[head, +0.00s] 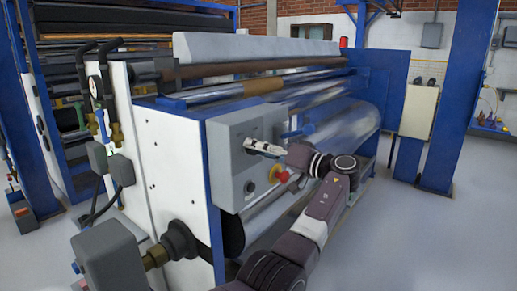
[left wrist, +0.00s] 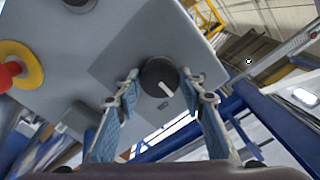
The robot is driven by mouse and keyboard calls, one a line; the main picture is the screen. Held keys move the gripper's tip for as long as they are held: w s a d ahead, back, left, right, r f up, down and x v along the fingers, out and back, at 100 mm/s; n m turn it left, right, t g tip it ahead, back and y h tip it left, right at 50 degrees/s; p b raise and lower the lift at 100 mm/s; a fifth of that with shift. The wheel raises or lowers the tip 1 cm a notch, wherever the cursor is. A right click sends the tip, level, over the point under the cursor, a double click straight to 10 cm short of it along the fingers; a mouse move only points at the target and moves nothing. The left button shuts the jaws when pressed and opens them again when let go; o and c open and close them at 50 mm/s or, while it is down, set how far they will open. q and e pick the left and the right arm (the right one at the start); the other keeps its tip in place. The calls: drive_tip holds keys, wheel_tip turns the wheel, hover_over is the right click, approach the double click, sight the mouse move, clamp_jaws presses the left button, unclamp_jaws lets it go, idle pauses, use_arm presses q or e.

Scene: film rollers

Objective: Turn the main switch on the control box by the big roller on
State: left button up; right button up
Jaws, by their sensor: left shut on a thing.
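My left gripper (head: 260,147) is at the upper part of the box's face. In the left wrist view its two fingers (left wrist: 163,84) are on either side of a round black switch knob (left wrist: 153,72) with a white pointer mark, shut on it. The mark slants in that view. In the head view the gripper hides this knob. A red button on a yellow disc (head: 279,174) sits lower on the box; it also shows in the left wrist view (left wrist: 12,72). My right gripper is out of view.
Another dark knob (head: 249,187) is low on the box, left of the red button. A blue post (head: 458,95) stands at the right. Hoses and valves (head: 103,100) are on the machine's left end. Grey floor (head: 420,240) is clear at the right.

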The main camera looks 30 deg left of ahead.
use_arm(q)
drive_tip(key=m+p, duration=0.2)
drive_tip(key=m, duration=0.4)
drive_tip(key=shift+r+m+p, duration=0.15)
drive_tip(key=shift+m+p, duration=0.15)
drive_tip(key=shift+p, duration=0.05)
idle(0.5)
drive_tip(key=o, duration=1.2)
drive_tip(key=shift+w, duration=0.1)
drive_tip(key=shift+c, duration=0.2)
drive_tip(key=shift+d, duration=0.15)
drive_tip(key=s+d, duration=0.1)
drive_tip(key=d, duration=1)
drive_tip(key=shift+d, duration=0.4)
